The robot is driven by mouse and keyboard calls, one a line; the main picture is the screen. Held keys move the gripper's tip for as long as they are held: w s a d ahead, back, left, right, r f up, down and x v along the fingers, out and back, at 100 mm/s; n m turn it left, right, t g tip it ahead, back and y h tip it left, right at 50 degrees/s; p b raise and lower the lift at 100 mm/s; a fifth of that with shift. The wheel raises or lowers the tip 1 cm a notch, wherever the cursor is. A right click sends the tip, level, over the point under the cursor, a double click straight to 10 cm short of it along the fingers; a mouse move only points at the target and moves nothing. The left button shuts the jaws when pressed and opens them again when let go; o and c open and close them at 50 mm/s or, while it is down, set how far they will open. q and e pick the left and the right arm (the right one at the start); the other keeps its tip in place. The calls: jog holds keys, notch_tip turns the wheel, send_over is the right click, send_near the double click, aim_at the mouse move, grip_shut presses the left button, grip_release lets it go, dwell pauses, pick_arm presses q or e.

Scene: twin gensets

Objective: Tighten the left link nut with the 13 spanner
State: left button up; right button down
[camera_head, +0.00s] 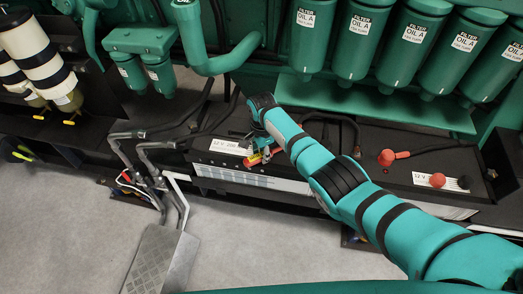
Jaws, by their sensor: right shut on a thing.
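My right arm comes in from the right, and its gripper (256,143) is over the left part of the black battery top, beside the white 12 V label (229,147). It is shut on what looks like the spanner (265,156), a small red and yellow piece at the fingertips. The size mark on it is too small to read. The left link nut cannot be made out; the gripper and wrist cover that spot, so I cannot tell whether the spanner sits on it. My left gripper is not in view.
Red-capped terminals (387,157) and a second 12 V label (441,181) are on the right of the battery top. Green oil filters (364,40) and a thick green pipe (215,60) hang behind.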

jog(key=shift+s, duration=0.15)
jog(key=shift+s+d+r+n+p, duration=0.15)
jog(key=shift+s+n+p, duration=0.15)
jog(key=shift+p, duration=0.25)
dwell(0.4)
jog(key=shift+s+d+n+p, duration=0.2)
jog(key=shift+s+n+p, duration=0.1)
jog(key=shift+p, duration=0.35)
